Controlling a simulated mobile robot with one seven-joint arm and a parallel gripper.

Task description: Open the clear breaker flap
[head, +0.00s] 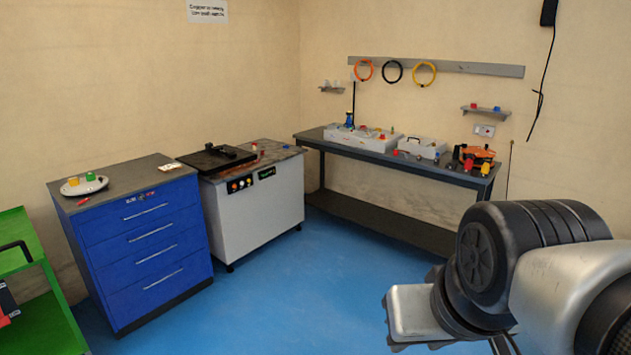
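I cannot make out a clear breaker flap in the head view; it is too small or hidden to tell. A grey-white bender cabinet (270,213) stands at the middle left, with a black plate (207,160) on top. Its front has a dark panel of coloured buttons (240,184) and a small display with green marks (267,173). A pale box (352,142) and a smaller pale box with a dark handle (421,148) sit on the back bench. My arm fills the lower right, far from these. My gripper's fingers are out of view.
A blue drawer cabinet (148,238) carries a plate (83,187) with coloured pieces. A green cart (40,320) stands at the left edge. The dark workbench (385,170) runs along the back wall, with an orange tool (474,153) on it. The blue floor between is clear.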

